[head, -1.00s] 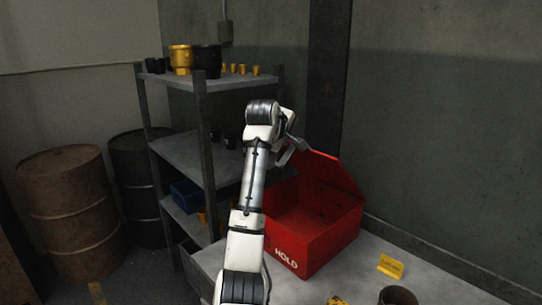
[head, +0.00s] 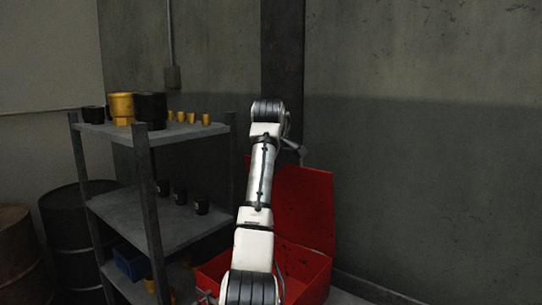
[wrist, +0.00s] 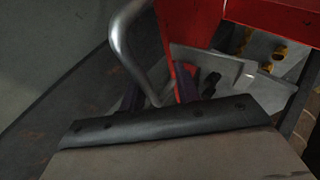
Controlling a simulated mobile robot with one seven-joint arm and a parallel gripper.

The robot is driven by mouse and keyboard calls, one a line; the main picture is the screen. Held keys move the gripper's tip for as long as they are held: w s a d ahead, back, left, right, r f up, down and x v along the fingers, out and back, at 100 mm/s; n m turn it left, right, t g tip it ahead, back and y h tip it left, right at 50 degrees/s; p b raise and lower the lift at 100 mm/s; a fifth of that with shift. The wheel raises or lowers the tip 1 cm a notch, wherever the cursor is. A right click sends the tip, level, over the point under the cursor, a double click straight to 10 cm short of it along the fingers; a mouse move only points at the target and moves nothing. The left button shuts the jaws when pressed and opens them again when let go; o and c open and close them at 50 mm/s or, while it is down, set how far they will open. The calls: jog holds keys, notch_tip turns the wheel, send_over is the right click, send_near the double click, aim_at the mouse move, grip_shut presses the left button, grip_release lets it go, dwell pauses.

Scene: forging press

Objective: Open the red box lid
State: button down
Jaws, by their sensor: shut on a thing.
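The red box (head: 305,270) stands low in the head view, cut by the bottom edge and partly behind my arm. Its red lid (head: 305,205) stands raised, roughly upright, at the back of the box. My gripper (head: 299,152) is at the lid's upper left edge, small and partly hidden by my wrist. In the wrist view a bent silver bar (wrist: 120,45), apparently a handle, runs down between my dark fingers (wrist: 158,95) beside the red lid (wrist: 170,50). My gripper is shut on the lid; whether on bar or edge is unclear.
A grey shelf unit (head: 160,212) with black and gold parts stands close to the left of my arm. Dark barrels (head: 72,235) stand further left. A concrete wall (head: 420,150) rises behind the box.

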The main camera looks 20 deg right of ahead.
jog(key=shift+d+f, duration=0.25)
jog(key=shift+f, duration=0.2)
jog(key=c, duration=1.5)
grip_release()
jog(key=shift+f, duration=0.1)
jog(key=b+v, duration=0.2)
jog(key=v, duration=0.5)
jog(key=b+v, duration=0.3)
jog(key=v, duration=0.4)
jog(key=shift+a+r, duration=0.1)
jog(key=shift+r, duration=0.35)
jog(key=shift+w, duration=0.1)
jog(key=shift+c, duration=0.2)
